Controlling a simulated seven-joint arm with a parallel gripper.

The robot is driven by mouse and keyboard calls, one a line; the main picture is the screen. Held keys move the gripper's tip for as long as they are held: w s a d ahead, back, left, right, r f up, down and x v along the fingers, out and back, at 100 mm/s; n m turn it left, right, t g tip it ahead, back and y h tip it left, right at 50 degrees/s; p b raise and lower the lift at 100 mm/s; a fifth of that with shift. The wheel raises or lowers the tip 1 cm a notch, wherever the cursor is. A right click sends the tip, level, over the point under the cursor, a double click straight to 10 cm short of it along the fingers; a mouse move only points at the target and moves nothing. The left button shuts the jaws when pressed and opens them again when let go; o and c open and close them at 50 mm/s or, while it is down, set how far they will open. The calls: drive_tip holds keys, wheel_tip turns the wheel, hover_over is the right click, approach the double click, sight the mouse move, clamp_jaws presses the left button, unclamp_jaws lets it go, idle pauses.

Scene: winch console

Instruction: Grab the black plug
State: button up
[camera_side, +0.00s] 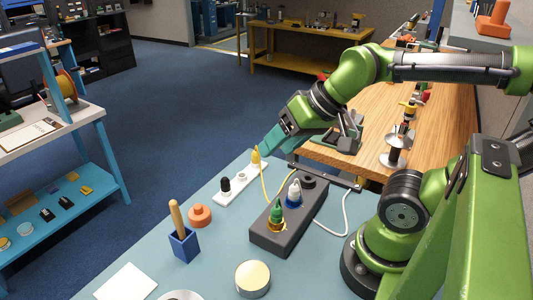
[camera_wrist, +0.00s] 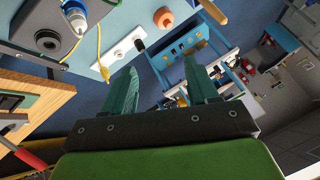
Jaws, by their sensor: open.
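The black plug (camera_side: 225,186) stands upright at the near-left end of a white strip (camera_side: 236,190) on the blue-grey table. It also shows in the wrist view (camera_wrist: 139,45), beyond my fingers. A yellow plug (camera_side: 256,157) with a yellow cord stands at the strip's other end. My gripper (camera_side: 267,149) is open and empty, its teal fingers apart in the wrist view (camera_wrist: 162,78). In the side view its fingertips appear close to the yellow plug; whether they touch it I cannot tell. They are apart from the black plug.
A dark grey box (camera_side: 264,238) holds a green plug (camera_side: 276,215) and a white-and-blue plug (camera_side: 294,193). An orange knob (camera_side: 199,215), a blue holder (camera_side: 184,246) with a wooden handle, and a gold-topped disc (camera_side: 252,277) stand nearer. A wooden bench (camera_side: 440,120) lies behind.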

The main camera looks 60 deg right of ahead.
drive_tip(key=w+d+f+n+g+h, duration=0.1)
drive_tip(key=w+d+f+n+g, duration=0.15)
drive_tip(key=w, duration=0.65)
drive_tip(key=w+d+f+n+g+h, duration=0.1)
drive_tip(key=w+f+g, duration=0.25)
drive_tip(key=w, duration=0.55)
drive_tip(key=g, duration=0.1)
hover_over(225, 178)
drive_tip(key=shift+n, duration=0.25)
wheel_tip(225, 178, down, 9)
drive_tip(key=shift+s+f, duration=0.1)
drive_tip(key=shift+s, duration=0.05)
drive_tip(key=shift+w+f, duration=0.2)
drive_tip(key=shift+f, duration=2.7)
drive_tip(key=shift+c, duration=0.2)
clamp_jaws()
